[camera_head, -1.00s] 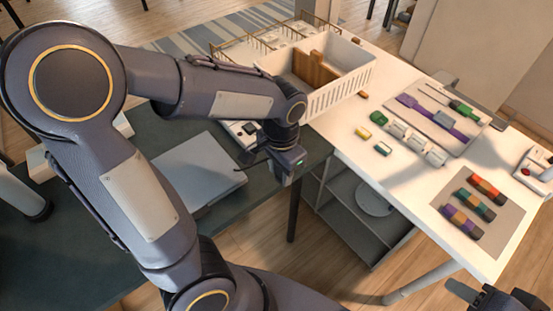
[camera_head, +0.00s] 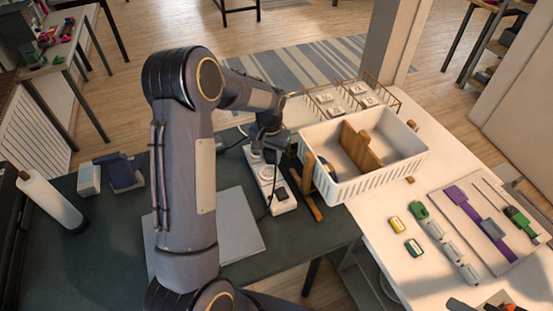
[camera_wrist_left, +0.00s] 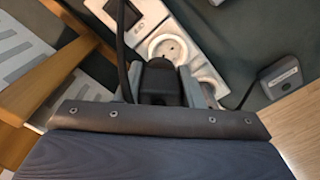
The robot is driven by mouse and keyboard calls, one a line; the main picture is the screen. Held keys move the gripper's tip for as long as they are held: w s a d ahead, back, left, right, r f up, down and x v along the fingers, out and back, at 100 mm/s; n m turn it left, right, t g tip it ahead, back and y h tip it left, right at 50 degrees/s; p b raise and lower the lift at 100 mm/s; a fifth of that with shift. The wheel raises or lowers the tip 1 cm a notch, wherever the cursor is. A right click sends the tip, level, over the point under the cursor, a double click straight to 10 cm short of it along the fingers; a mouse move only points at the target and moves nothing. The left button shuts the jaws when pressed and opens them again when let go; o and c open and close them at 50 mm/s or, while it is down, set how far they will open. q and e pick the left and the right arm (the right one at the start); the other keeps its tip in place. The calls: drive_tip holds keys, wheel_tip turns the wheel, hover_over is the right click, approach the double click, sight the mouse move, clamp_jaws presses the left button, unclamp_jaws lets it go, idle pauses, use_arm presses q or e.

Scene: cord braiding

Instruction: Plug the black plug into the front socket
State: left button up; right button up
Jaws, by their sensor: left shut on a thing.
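A white power strip (camera_head: 285,207) lies on the dark table in the head view, with round sockets along it and a dark switch at its near end. It also shows in the wrist view (camera_wrist_left: 188,37), where a round socket (camera_wrist_left: 168,47) is just beyond my fingers. My left gripper (camera_head: 269,147) is over the strip's far part. In the wrist view my left gripper (camera_wrist_left: 163,90) is shut on the black plug (camera_wrist_left: 160,78); a black cord (camera_wrist_left: 122,48) runs beside it. The plug's prongs are hidden, and I cannot tell whether it touches the strip. My right gripper is out of view.
A white slotted bin (camera_head: 375,180) with a wooden divider stands right of the strip, and a wooden stand (camera_head: 307,185) is close beside it. A grey adapter (camera_wrist_left: 281,76) lies left of the strip in the head view. A flat grey panel (camera_head: 235,230) lies nearer.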

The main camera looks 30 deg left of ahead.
use_arm(q)
drive_tip(key=shift+w+a+f, duration=0.1)
drive_tip(key=shift+w+a, duration=0.15)
drive_tip(key=shift+a, duration=0.3)
drive_tip(key=shift+w+a+f, duration=0.1)
drive_tip(key=shift+a, duration=0.1)
drive_tip(key=shift+f, duration=0.15)
drive_tip(key=shift+f+b, duration=1.65)
drive_tip(key=shift+f, duration=0.8)
drive_tip(key=shift+f+b, duration=0.55)
drive_tip(key=shift+f, duration=0.15)
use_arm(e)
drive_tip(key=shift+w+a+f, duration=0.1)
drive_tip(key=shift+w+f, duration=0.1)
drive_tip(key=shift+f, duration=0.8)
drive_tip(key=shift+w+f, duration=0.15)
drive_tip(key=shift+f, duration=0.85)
use_arm(q)
drive_tip(key=shift+f+b, duration=0.45)
drive_tip(key=shift+b, duration=0.2)
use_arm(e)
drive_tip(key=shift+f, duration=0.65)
